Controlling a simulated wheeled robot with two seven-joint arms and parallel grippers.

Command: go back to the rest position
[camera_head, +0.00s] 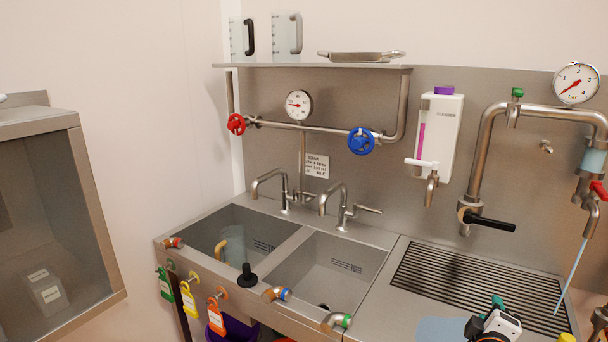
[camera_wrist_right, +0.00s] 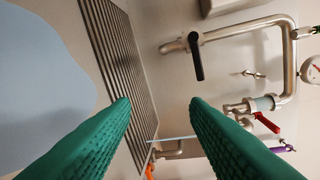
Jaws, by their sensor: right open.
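My right gripper (camera_head: 490,310) shows at the bottom right of the head view, in front of the slotted drain grate. In the right wrist view its two green ribbed fingers (camera_wrist_right: 160,103) stand wide apart with nothing between them. The grate and the steel back wall show beyond the fingers. My left gripper is in neither view.
A pipe with a black-handled valve (camera_head: 486,220) rises behind the grate (camera_head: 470,285). A pale blue patch (camera_head: 440,330) lies near my gripper. Two sinks (camera_head: 335,270) are to the left, below a shelf (camera_head: 320,66). A cleaner dispenser (camera_head: 438,135) hangs on the wall.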

